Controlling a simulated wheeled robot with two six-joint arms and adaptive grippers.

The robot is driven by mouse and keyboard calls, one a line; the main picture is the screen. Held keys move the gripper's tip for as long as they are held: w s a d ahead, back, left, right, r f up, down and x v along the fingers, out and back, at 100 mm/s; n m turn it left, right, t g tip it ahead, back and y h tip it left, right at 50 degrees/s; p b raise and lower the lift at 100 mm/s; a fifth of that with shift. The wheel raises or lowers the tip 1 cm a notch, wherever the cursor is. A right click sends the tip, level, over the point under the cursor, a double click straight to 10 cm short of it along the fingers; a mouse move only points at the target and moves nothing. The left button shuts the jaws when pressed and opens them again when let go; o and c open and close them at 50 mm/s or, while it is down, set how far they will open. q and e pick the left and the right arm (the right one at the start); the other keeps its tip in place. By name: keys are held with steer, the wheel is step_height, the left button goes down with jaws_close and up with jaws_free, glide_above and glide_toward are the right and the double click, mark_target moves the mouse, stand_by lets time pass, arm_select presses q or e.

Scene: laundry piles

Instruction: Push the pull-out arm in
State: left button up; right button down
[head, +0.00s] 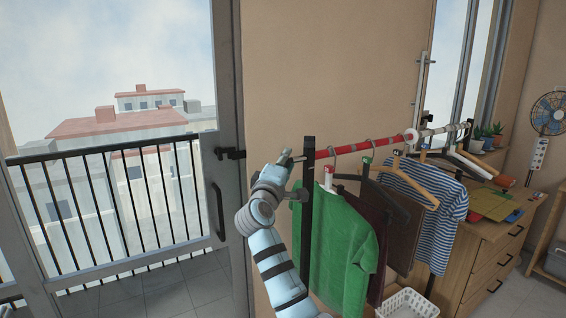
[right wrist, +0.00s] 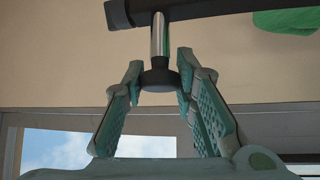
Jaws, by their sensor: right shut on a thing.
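The pull-out arm is a short chrome rod (right wrist: 158,36) with a dark round knob (right wrist: 159,82) on its end. In the right wrist view it sticks out of a black post. In the head view the rod (head: 298,158) comes out near the top of the rack's near black post (head: 307,195), towards the left. My right gripper (head: 287,158) is at that end, shut on the knob; its fingers also show in the right wrist view (right wrist: 159,74). Part of the rod still shows between knob and post. My left gripper is not in view.
A red and white rail (head: 345,149) holds several garments on hangers, with a green one (head: 340,240) nearest the post. A white basket (head: 408,304) stands below, a wooden dresser (head: 480,245) behind. The glass balcony door (head: 232,200) is to the left.

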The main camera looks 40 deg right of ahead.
steer(key=c, duration=1.3)
jaws_free()
steer(key=v, duration=1.2)
steer(key=shift+f, duration=0.1)
